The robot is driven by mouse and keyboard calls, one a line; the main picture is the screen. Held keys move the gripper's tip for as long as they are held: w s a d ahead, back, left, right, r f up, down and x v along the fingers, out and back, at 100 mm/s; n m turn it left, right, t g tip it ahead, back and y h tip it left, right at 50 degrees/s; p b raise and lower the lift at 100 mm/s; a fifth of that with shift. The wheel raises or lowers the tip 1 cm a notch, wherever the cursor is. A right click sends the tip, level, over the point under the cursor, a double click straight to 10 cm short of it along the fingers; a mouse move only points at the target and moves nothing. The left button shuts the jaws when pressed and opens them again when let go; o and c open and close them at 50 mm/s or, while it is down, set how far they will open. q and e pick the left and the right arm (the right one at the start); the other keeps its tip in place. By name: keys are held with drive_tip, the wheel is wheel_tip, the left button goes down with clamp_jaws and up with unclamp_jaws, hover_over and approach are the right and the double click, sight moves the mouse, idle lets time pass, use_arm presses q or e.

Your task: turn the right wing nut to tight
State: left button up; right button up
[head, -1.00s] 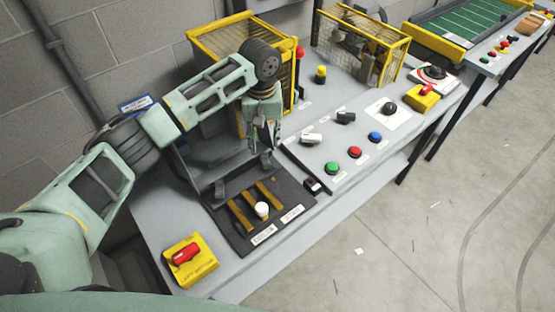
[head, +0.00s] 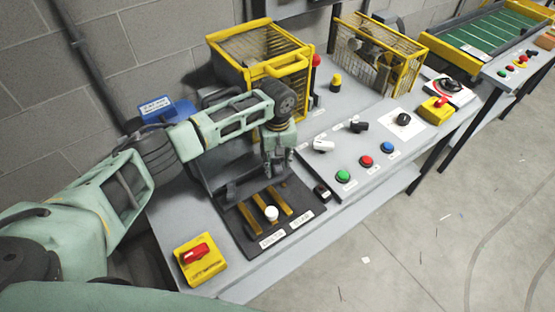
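My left gripper (head: 279,168) points down over the back of a black fixture plate (head: 234,226) on the bench. Its fingers are small and dark, so I cannot tell whether they are open or shut or touch anything. The plate carries yellow strips (head: 248,217), a white knob (head: 271,213) and white labels at its front edge. A dark grey upright part (head: 232,191) stands at the plate's back left. I cannot make out a wing nut; the gripper and arm cover part of the fixture's back. My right gripper is not in view.
A yellow box with a red switch (head: 195,252) sits at the bench's near left. Right of the fixture is a panel with green (head: 343,176), red and blue buttons and knobs. A yellow-framed cage (head: 262,58) stands behind my arm. Open floor lies at the right.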

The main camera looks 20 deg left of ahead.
sight(277, 164)
use_arm(q)
drive_tip(key=shift+c, duration=0.7)
clamp_jaws()
drive_tip(key=shift+r+m+p, duration=0.15)
drive_tip(key=shift+m+p, duration=0.25)
drive_tip(key=shift+m, duration=0.4)
drive_tip(key=shift+o, duration=0.7)
unclamp_jaws()
wheel_tip(277, 164, up, 12)
